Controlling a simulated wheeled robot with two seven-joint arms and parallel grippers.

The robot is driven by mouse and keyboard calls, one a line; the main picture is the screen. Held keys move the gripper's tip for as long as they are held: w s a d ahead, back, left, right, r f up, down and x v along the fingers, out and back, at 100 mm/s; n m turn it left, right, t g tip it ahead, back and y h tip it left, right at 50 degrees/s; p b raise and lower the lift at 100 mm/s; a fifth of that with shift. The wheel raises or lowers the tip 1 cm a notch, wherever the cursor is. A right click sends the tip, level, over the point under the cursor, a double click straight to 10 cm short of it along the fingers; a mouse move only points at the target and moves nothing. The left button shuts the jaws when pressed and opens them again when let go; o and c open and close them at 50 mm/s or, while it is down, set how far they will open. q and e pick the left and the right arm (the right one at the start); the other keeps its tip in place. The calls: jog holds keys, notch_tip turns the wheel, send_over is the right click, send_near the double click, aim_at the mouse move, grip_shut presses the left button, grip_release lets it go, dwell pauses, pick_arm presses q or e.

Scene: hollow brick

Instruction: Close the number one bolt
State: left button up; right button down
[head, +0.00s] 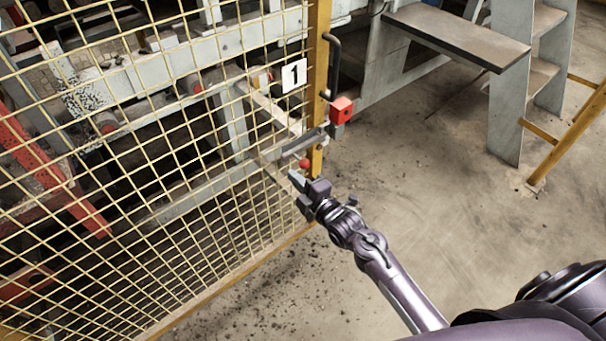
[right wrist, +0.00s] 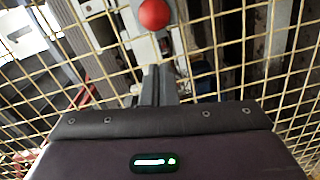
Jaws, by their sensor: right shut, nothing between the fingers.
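The number 1 sign (head: 294,75) hangs on the yellow mesh gate near its post (head: 318,100). Below it the bolt (head: 304,141) is a grey metal bar fixed at the gate's edge, with a red ball knob (head: 305,163) hanging under it. A red block (head: 341,109) sits to the right of the post, above the bolt. My right gripper (head: 298,188) is just below the knob in the head view, shut and empty. In the right wrist view the knob (right wrist: 155,14) is beyond the shut fingers (right wrist: 158,80); whether they touch is unclear. My left gripper is not visible.
A black handle (head: 333,65) stands on the post above the red block. The mesh (head: 190,190) fills the left side with machinery behind it. Grey steps (head: 510,100) and a yellow rail (head: 565,140) stand right. The floor (head: 450,200) between is clear.

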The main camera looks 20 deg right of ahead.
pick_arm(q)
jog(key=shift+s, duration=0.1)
pick_arm(e)
jog(key=shift+w+d+f, duration=0.15)
jog(key=shift+w+d, duration=0.2)
jog(key=shift+d, duration=0.25)
jog(key=shift+w+d+f, duration=0.1)
jog(key=shift+w+d, duration=0.2)
jog(key=shift+d, duration=0.3)
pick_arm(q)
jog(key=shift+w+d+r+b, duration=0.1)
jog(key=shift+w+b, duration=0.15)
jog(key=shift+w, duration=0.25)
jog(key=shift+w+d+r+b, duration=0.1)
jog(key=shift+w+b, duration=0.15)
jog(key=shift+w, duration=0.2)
pick_arm(e)
jog(key=d, duration=0.1)
jog(key=w+d, duration=0.1)
jog(key=d, duration=0.3)
jog(key=shift+w+r, duration=0.1)
jog(key=shift+w, duration=0.25)
jog(key=shift+d, duration=0.1)
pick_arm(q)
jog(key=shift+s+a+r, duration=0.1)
